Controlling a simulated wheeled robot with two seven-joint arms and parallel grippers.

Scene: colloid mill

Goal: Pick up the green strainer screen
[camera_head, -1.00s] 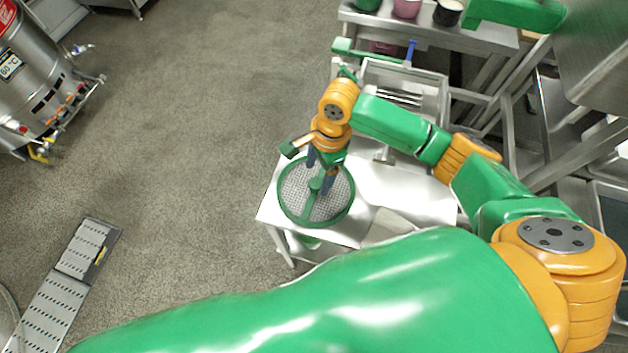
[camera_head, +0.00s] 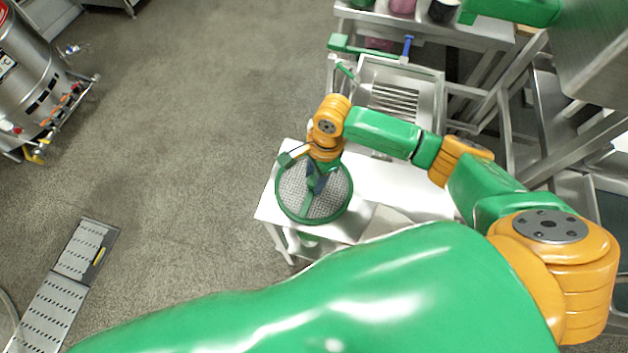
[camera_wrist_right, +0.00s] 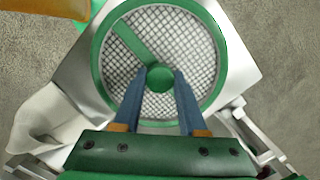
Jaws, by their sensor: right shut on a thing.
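The green strainer screen (camera_head: 328,203) is a round green ring with grey mesh and a green bar with a round hub across it. It is at the left end of the white table, and I cannot tell whether it touches the top. My right gripper (camera_head: 315,188) reaches down over its middle. In the right wrist view the fingers (camera_wrist_right: 160,82) are shut on the round green hub of the strainer screen (camera_wrist_right: 212,105), one on each side. The arm hides the far part of the ring in the head view. My left gripper is not in view.
The white table (camera_head: 385,190) has a light cloth (camera_head: 390,222) at its front edge. Behind it stands a metal frame with a slotted tray (camera_head: 395,97). A steel tank (camera_head: 35,75) and a perforated ramp (camera_head: 65,280) are on the left. The floor between is clear.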

